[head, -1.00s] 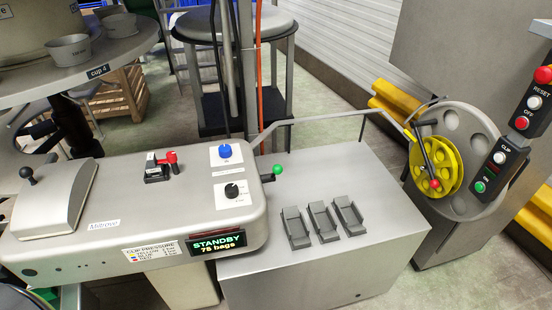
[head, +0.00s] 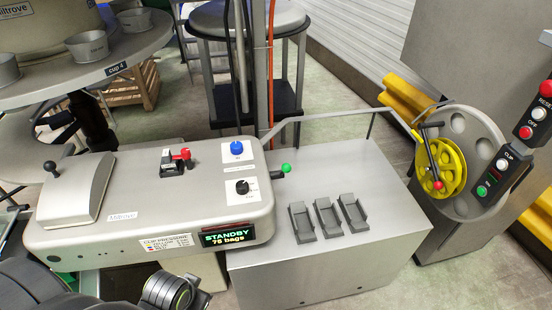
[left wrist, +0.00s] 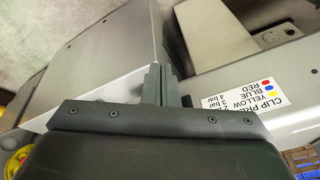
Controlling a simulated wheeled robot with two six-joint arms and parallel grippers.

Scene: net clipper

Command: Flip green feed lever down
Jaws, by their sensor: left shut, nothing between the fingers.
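The green feed lever is a short black arm with a green ball knob (head: 286,169). It sticks out to the right from the end of the grey clipper housing (head: 110,235), with its knob slightly raised. It is not seen in the left wrist view. My left arm shows at the bottom left of the head view, but its fingertips are not seen there. In the left wrist view my left gripper (left wrist: 161,75) is shut and empty. Its fingers point towards the gap beside the clip pressure label (left wrist: 253,92). My right gripper is not in view.
On the housing are a red-handled lever (head: 184,155), a blue knob (head: 237,148), a black knob (head: 242,187) and a standby display (head: 228,235). Grey holders (head: 326,218) sit on the cabinet at right. A bent metal rail (head: 335,117) runs behind the lever towards the yellow reel (head: 447,168).

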